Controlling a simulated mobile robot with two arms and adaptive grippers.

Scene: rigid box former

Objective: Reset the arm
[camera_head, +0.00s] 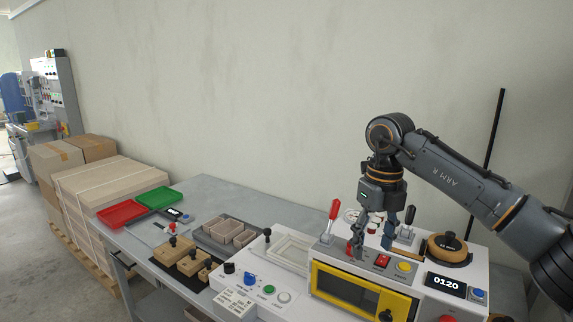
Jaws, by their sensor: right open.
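My right arm (450,175) comes in from the right, bent at the elbow and pointing down. My right gripper (372,250) is open and empty, with its fingers over the top of the white box-forming machine (298,289). The fingers are close to a red switch (382,261) and a red-handled lever (333,212); I cannot tell if they touch anything. My left gripper is not in view.
Left of the machine, the grey table (205,190) holds a red tray (121,213), a green tray (158,197), a grey bin with boxes (229,232) and wooden blocks with black knobs (180,250). A black pole (488,150) stands behind the arm. Cartons (57,157) stand far left.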

